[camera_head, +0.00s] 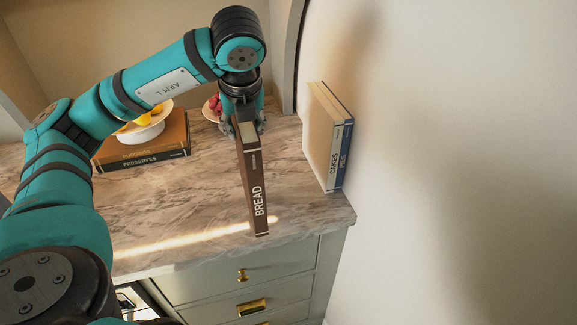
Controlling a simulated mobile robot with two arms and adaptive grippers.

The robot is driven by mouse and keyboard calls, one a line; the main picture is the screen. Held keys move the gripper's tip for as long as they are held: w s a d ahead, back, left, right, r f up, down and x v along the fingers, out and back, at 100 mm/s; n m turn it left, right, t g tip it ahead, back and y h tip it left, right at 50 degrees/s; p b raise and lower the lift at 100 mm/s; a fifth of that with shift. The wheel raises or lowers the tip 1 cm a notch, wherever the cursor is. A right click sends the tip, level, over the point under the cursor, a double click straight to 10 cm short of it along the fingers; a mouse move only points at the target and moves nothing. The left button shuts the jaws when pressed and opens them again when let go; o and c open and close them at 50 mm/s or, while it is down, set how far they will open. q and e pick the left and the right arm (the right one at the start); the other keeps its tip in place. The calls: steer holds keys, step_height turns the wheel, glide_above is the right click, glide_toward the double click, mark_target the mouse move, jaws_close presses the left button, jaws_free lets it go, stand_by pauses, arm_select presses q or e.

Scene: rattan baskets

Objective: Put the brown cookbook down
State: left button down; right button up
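The brown cookbook (256,190), with "BREAD" on its spine, stands on edge at the front right of the marble counter. Its spine faces me. My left gripper (242,124) comes down from above at the book's far top end, with a finger on each side of it. It looks shut on the book, though the fingertips are partly hidden behind it. Whether the book's lower edge touches the counter or hangs just above it I cannot tell. My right gripper is not in view.
Two upright books, CAKES (333,165) and PIES (345,158), stand against the right wall. Stacked books (150,148), the lower reading PRESERVES, lie at the left under a white bowl (143,131) of yellow fruit. A plate of red fruit (212,108) is behind my gripper. Bare marble (190,200) lies front left.

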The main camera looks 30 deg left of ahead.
arm_select(q)
steer(key=w+f+p, duration=0.2)
steer(key=w+p, duration=0.1)
steer(key=w, duration=0.4)
steer(key=w+a+f+p, duration=0.1)
steer(key=w+f+p, duration=0.1)
steer(key=w, duration=0.6)
steer(key=shift+w+f+p, duration=0.2)
steer(key=shift+w+p, duration=0.1)
steer(key=shift+p, duration=0.1)
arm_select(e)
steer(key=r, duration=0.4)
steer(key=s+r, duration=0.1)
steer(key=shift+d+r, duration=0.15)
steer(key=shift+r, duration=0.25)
arm_select(q)
steer(key=c, duration=1.3)
jaws_free()
steer(key=shift+s+f, duration=0.1)
steer(key=shift+f, duration=0.1)
steer(key=o, duration=0.3)
steer(key=shift+s+r, duration=0.1)
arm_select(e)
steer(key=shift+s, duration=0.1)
